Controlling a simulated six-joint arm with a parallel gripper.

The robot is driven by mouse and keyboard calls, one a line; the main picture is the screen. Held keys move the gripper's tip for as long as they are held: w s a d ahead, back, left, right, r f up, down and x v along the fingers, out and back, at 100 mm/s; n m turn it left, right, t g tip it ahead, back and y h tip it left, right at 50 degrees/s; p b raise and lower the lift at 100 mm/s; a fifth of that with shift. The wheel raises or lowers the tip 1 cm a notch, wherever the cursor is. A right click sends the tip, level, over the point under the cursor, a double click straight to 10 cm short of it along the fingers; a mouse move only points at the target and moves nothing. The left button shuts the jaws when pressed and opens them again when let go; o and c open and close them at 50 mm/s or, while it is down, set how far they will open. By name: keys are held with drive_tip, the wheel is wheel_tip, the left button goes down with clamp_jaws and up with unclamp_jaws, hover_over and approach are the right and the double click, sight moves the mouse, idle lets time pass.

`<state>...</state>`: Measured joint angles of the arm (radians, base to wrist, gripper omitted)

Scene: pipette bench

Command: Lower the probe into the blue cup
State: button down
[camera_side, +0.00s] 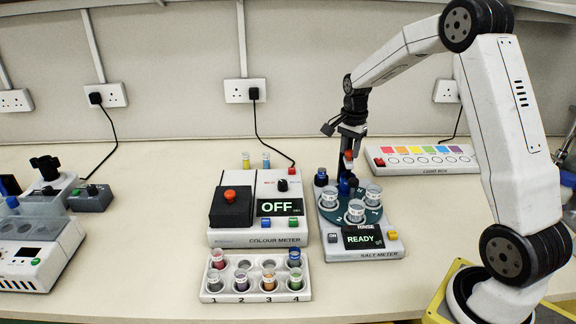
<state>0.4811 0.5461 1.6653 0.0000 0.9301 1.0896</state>
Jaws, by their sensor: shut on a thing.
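The salt meter (375,252) stands right of centre, its screen reading READY. Its dark green turntable (341,217) carries several clear cups, one at the front (355,211) and one at the right (374,195). A dark upright post (345,171) rises behind them. My gripper (349,150) points down at the post's top, shut on a small red-topped part (348,157), which seems to be the probe's handle. A blue piece (347,184) shows below it among the cups. The probe's tip is hidden or too small to see, and I cannot tell which cup is blue.
The colour meter (258,239), reading OFF, stands close on the left. A white rack (255,297) with several coloured vials is in front of it. The light box (421,168) lies behind right.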

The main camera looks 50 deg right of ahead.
idle(0.5)
drive_tip(key=shift+f, duration=0.8)
drive_tip(key=shift+c, duration=1.8)
unclamp_jaws()
drive_tip(key=shift+r, duration=0.15)
drive_tip(key=shift+s+r, duration=0.1)
drive_tip(key=shift+r, duration=3.65)
